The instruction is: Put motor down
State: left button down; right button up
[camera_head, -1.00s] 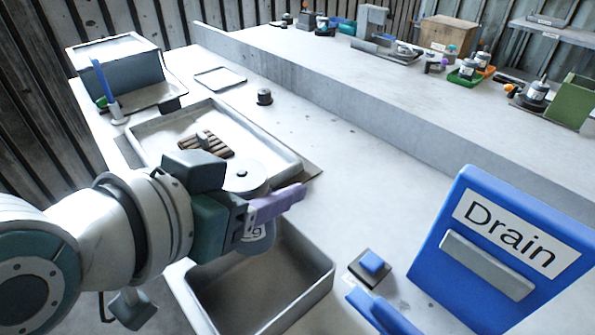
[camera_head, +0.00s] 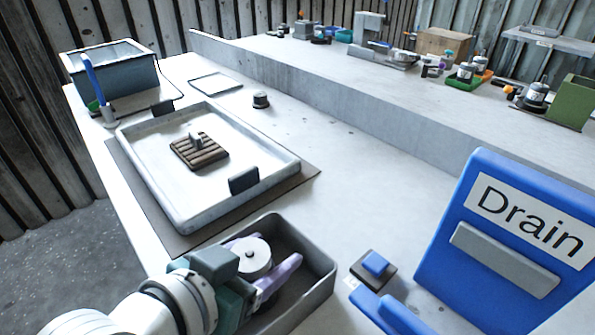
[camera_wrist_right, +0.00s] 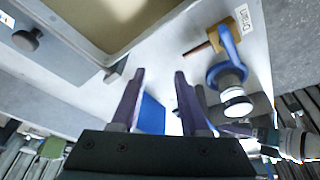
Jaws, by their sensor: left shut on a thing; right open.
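The motor (camera_head: 252,254), a pale round body with a small dark centre on top, is in my left gripper (camera_head: 278,276). The gripper's purple fingers are shut on it. Motor and fingers show within the outline of the open grey bin (camera_head: 323,283) at the front of the bench. I cannot tell whether the motor touches the bin floor; its underside is hidden. My right gripper (camera_wrist_right: 158,75) shows only in the right wrist view, its two purple fingers apart with nothing held between them.
A white tray (camera_head: 165,205) with a brown slatted block (camera_head: 199,152) lies behind the bin. A blue "Drain" panel (camera_head: 490,240) and a small blue-topped block (camera_head: 375,264) stand to the right.

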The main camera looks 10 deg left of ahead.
pick_arm(q)
jog(key=shift+c, duration=1.9)
grip_release()
jog(key=shift+f, duration=0.1)
jog(key=shift+s+r, duration=0.15)
jog(key=shift+r, duration=0.1)
jog(key=s+a+r+n+g+y+p, duration=0.1)
jog(key=s+a+r+g, duration=0.3)
jog(key=s, duration=0.5)
jog(key=s+a+r+n+g+y+p, duration=0.1)
jog(key=s+a+r+g+y, duration=0.2)
jog(key=s, duration=0.6)
jog(key=shift+s+a+r+g+p, duration=0.35)
jog(key=shift+a+r+g+p, duration=0.1)
jog(key=shift+a, duration=0.75)
jog(key=shift+r, duration=0.1)
notch_tip(320, 180, up, 39)
jog(key=p, duration=3.9)
